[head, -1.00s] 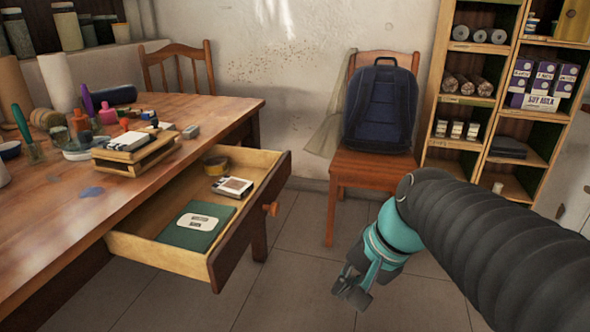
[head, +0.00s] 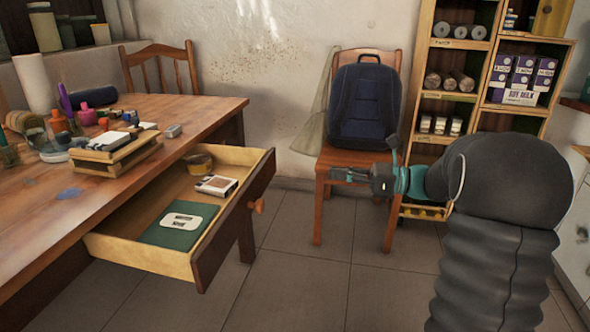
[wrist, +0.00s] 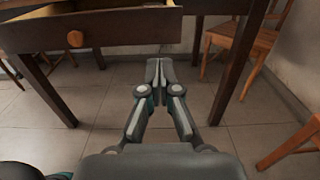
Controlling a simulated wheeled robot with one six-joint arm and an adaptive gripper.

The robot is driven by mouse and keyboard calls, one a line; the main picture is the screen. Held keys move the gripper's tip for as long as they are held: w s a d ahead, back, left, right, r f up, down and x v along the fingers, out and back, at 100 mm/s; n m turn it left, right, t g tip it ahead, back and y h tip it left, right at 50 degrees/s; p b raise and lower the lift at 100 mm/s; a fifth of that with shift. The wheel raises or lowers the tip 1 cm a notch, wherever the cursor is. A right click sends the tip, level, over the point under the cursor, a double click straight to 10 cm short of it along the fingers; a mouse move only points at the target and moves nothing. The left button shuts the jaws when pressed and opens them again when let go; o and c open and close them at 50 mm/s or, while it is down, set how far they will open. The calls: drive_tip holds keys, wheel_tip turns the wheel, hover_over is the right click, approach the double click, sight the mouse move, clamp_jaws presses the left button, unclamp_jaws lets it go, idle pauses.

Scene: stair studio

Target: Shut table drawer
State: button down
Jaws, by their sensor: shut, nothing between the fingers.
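The table drawer (head: 233,222) is pulled well out from the wooden table (head: 205,113). Its dark front has a round wooden knob (head: 258,206). Inside lie a green book (head: 170,238), a small white and brown box (head: 216,185) and a round tub (head: 199,163). My gripper (head: 340,173) is shut and empty, to the right of the drawer front and apart from it, pointing left. In the wrist view the gripper (wrist: 159,72) points toward the table, with the drawer front (wrist: 100,28) and its knob (wrist: 75,38) at upper left.
A wooden chair (head: 318,212) with a dark blue backpack (head: 364,106) stands behind my gripper. A shelf unit (head: 447,68) is at the back right. Another chair (head: 140,55) is behind the table. Tiled floor (head: 310,270) is clear before the drawer.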

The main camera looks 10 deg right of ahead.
sight(272, 166)
drive_tip(key=b+x, duration=0.1)
drive_tip(key=x, duration=1.3)
drive_tip(key=shift+d, duration=0.1)
